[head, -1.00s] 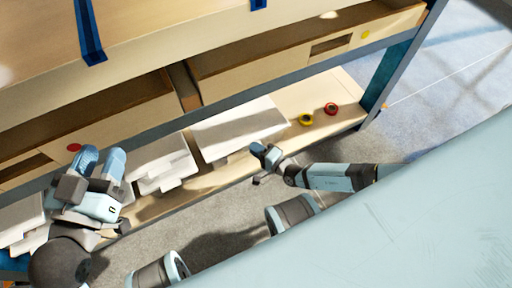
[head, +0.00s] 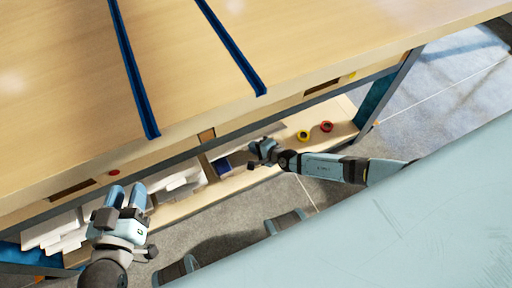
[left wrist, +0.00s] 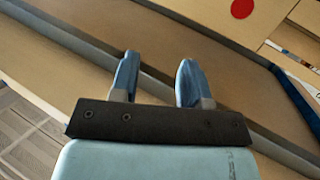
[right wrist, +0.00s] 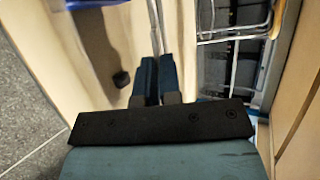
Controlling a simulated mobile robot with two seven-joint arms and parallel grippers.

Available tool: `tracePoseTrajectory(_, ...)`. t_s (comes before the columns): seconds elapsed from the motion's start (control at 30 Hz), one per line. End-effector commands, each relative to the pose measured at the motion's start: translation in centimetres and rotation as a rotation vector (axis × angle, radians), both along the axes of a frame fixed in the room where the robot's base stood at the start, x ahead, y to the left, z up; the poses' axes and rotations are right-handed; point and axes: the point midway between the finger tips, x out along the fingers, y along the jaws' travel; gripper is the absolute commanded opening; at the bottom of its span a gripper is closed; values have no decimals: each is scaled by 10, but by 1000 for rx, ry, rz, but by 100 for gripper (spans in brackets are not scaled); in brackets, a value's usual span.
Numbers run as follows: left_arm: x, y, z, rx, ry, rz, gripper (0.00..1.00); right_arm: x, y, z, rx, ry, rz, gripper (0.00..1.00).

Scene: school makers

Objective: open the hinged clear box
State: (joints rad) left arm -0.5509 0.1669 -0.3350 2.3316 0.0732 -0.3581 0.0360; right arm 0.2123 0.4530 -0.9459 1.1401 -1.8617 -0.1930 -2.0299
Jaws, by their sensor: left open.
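The hinged clear box (head: 222,166) is on the lower shelf under the table, with a dark blue interior or content showing. In the right wrist view the box (right wrist: 238,50) shows wire-like edges over dark contents. My right gripper (head: 258,152) is at the box's right side. In the right wrist view its fingers (right wrist: 155,78) are close together on a thin, edge-on strip, which looks like the lid (right wrist: 155,25), raised. The hinge is not visible. My left gripper (head: 127,194) is open and empty in front of the shelf, and its fingers (left wrist: 158,78) stand apart in the left wrist view.
Several white boxes (head: 175,185) lie along the shelf to the left. A yellow tape roll (head: 303,135) and a red one (head: 326,126) sit right of my right gripper. The large tabletop (head: 200,75), with blue strips, overhangs the shelf.

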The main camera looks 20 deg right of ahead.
Motion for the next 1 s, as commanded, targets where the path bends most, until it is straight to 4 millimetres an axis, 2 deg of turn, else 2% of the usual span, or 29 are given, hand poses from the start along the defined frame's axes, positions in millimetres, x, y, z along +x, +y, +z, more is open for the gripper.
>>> tracePoseTrajectory(0.03, -2, 4, -4, 21, 36, 7, 43, 4, 0, 10, -2, -6, 0, 0)
tracePoseTrajectory(0.3, -11, 16, -32, 90, 156, 26, 43, 14, 0, 22, -2, -9, 0, 0)
tracePoseTrajectory(0.5, -14, 19, -39, 106, 183, 30, 43, 16, 1, 24, -1, -10, 0, 0)
tracePoseTrajectory(0.83, -14, 20, -39, 107, 185, 30, 43, 16, 1, 23, -1, -10, 1, 0)
tracePoseTrajectory(0.87, -14, 20, -39, 107, 185, 30, 43, 16, 1, 23, -1, -10, 0, 12)
tracePoseTrajectory(0.93, -14, 20, -39, 107, 185, 30, 43, 16, 1, 23, -1, -10, 1, 28)
tracePoseTrajectory(1.0, -14, 20, -39, 107, 185, 30, 43, 16, 1, 23, -1, -9, 1, 31)
